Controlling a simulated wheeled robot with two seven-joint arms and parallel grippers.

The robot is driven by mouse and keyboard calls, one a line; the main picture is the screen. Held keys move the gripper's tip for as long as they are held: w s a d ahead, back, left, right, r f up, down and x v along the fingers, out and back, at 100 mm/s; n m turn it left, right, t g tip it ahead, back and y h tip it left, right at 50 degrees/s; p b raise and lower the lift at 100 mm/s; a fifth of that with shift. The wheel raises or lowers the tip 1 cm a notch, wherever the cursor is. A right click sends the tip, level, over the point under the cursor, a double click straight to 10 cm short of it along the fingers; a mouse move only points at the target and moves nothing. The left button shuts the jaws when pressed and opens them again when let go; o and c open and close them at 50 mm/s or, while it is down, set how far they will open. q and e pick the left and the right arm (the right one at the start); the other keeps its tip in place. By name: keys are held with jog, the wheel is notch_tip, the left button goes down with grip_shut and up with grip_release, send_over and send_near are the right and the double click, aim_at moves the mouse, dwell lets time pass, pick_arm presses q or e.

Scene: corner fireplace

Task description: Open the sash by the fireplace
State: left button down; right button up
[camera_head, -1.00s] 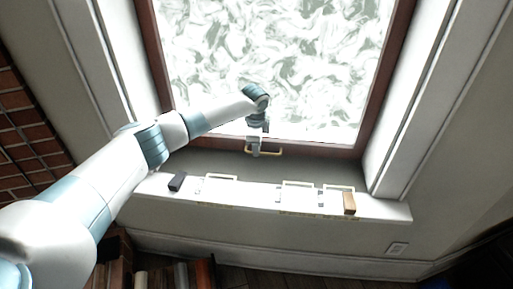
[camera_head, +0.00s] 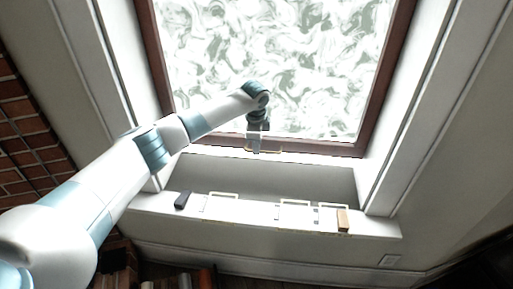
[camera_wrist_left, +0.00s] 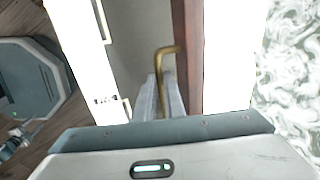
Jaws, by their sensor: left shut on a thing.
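The sash (camera_head: 330,147) is a brown wooden frame around bright, white-green patterned glass, at the top middle of the head view. A brass handle (camera_wrist_left: 166,51) sits on its bottom rail (camera_wrist_left: 186,60). My left gripper (camera_head: 256,151) is at that handle. In the left wrist view its fingers (camera_wrist_left: 161,95) are shut on the brass bar, with the bent end showing above them. A thin bright strip shows between the bottom rail and the grey face below it. My right gripper is in neither view.
The white sill (camera_head: 260,212) below the sash carries a dark block (camera_head: 183,200), a tan block (camera_head: 342,219) and several thin pale frames. A brick wall (camera_head: 25,145) is at the left. White casing (camera_head: 425,100) lines the right side. A wall plate (camera_head: 390,260) is at the lower right.

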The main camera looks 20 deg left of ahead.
pick_arm(q)
notch_tip(320, 180, up, 16)
jog(key=p, duration=1.1)
jog(key=shift+w, duration=0.1)
jog(key=c, duration=1.8)
grip_release()
jog(key=shift+c, duration=0.2)
jog(key=shift+f, duration=0.1)
jog(key=s+r+b, duration=0.3)
jog(key=r+b, duration=0.3)
jog(key=r, duration=1.1)
jog(key=shift+s+d, duration=0.15)
jog(key=shift+d, duration=0.2)
